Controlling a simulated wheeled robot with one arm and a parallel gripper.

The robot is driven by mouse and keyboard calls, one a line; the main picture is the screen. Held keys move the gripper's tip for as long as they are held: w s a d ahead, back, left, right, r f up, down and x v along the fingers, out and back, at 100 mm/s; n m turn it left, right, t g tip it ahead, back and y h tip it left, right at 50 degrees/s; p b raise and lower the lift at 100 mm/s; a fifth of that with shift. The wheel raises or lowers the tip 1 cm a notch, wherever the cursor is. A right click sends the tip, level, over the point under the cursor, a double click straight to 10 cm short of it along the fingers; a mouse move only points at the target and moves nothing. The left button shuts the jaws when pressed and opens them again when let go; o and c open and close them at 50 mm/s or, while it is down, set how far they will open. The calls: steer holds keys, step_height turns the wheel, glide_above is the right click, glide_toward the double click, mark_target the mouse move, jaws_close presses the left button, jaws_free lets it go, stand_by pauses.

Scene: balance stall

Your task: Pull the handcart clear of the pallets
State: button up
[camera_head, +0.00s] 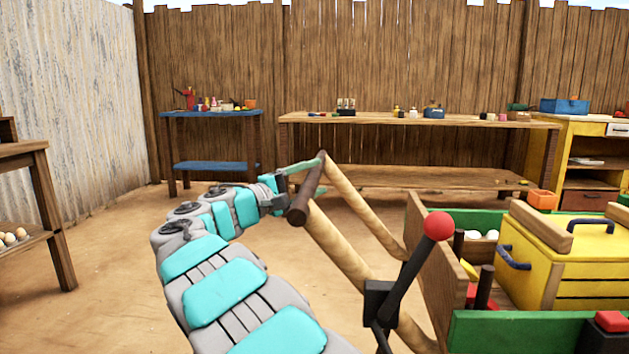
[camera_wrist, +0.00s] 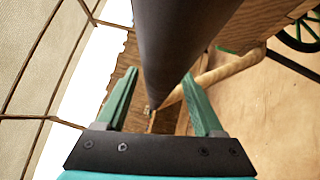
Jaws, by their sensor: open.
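The handcart shows at the lower right in the head view, with a green-edged wooden bed (camera_head: 530,330), two pale wooden shafts (camera_head: 345,250) and a dark crossbar handle (camera_head: 305,195) joining their ends. My gripper (camera_head: 305,165) is open at the crossbar. In the wrist view the dark bar (camera_wrist: 180,35) runs large between and beyond the two green fingers (camera_wrist: 159,75); whether they touch it I cannot tell. A black lever with a red knob (camera_head: 438,225) stands by a shaft. I cannot make out any pallets.
A yellow chest (camera_head: 560,260) and other goods ride in the cart. A wooden table (camera_head: 45,190) stands at left, a blue table (camera_head: 210,115) and a long bench (camera_head: 420,120) at the back. Bare ground (camera_head: 110,270) lies open at left.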

steer(key=shift+w+d, duration=0.2)
jaws_close()
stand_by(0.6)
stand_by(0.8)
